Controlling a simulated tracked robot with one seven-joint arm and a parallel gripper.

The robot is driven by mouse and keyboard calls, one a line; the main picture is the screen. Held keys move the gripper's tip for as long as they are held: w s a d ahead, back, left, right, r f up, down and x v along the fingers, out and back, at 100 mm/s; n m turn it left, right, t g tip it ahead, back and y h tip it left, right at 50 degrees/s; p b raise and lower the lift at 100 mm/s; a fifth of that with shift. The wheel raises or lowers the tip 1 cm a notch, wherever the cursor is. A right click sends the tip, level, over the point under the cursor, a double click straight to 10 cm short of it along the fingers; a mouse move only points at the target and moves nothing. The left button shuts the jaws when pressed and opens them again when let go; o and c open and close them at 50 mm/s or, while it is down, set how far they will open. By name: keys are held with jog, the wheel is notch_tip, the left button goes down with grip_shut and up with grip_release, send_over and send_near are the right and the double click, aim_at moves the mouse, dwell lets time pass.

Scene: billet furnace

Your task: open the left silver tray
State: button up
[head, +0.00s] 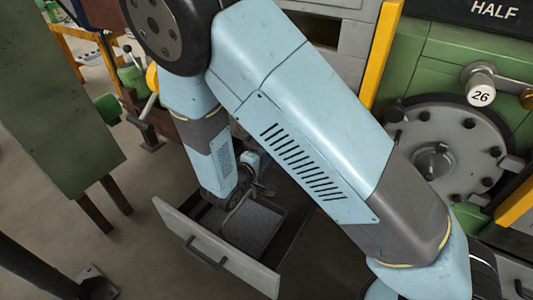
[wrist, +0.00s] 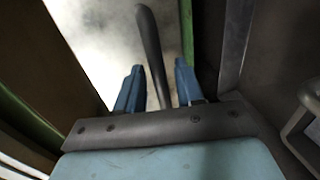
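A silver tray or drawer with a flat pale front (head: 240,268) stands pulled out in the lower middle of the head view. Its dark bar handle (head: 207,252) is on the front, and its grey speckled inside shows behind. In the head view my arm reaches down behind this front, and the fingers are too small and covered to make out clearly. In the wrist view my gripper (wrist: 158,88) has its two blue fingers apart. A dark curved bar (wrist: 150,45) passes between them, with pale gaps on both sides. I cannot tell which part this bar belongs to.
A green machine with a round bolted door (head: 440,155) stands at the right. A green panel on brown legs (head: 55,110) stands at the left. A grey handle (wrist: 300,125) is close at the right of the wrist view. Bare floor lies left of the tray.

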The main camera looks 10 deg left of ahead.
jog(key=shift+w+d+f, duration=0.15)
jog(key=shift+w+d, duration=0.15)
jog(key=shift+w, duration=0.35)
grip_shut()
